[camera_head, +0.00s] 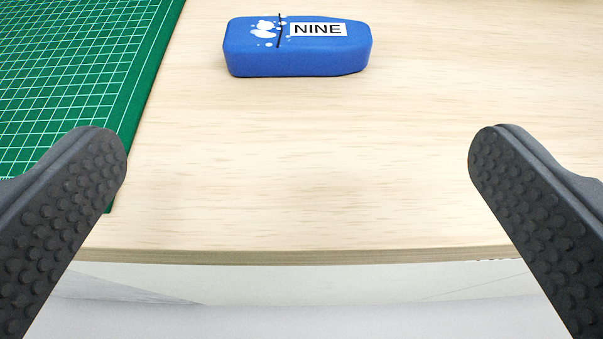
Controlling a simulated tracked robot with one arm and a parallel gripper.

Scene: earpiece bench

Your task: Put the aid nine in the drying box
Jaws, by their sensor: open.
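The aid nine (300,60) is a small blue block with a white label reading "NINE", white spots and a dark line across its top. It lies flat on the light wooden bench near the top middle of the view. My gripper (298,150) is open, with its two dark studded fingers wide apart at the left and right. It is empty. The aid is ahead of the fingertips, between them from side to side, and touches neither. The drying box is not in view.
A green cutting mat (85,75) with a white grid covers the upper left of the bench (300,190). The bench's front edge (300,257) runs across below the fingertips, with pale floor beyond it. The wood around the aid is clear.

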